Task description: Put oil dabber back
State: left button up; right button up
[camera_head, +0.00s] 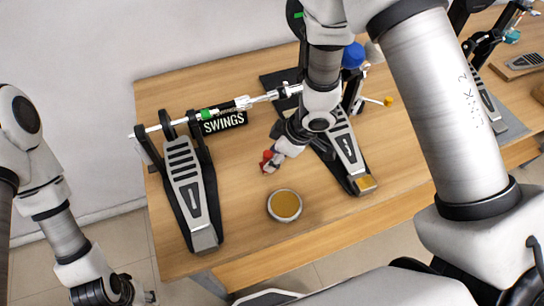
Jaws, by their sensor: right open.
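No thing in view is plainly an oil dabber. A small red piece (267,158) shows at the fingertips of my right gripper (270,165); I cannot tell whether it is the dabber or part of the gripper. The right gripper is open and reaches down over the table between the two pedals. A round, pale-rimmed dish with an amber face (285,205) lies just in front of it, near the table's front edge. My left gripper (140,297) is low at the bottom left, off the table and partly cut by the frame; its fingers are unclear.
A double drum pedal has a left footboard (184,195) and a right footboard (347,155), joined by a metal shaft. A black "SWINGS" plate (223,121) is behind. A blue round thing (353,55) is partly hidden by my arm. The wooden table (245,235) is bare around the dish.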

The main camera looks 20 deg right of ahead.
jog(key=p+v, duration=0.2)
jog(key=v, duration=0.8)
jog(key=shift+r+p, duration=0.2)
jog(key=shift+p, duration=0.1)
jog(key=shift+d, duration=0.15)
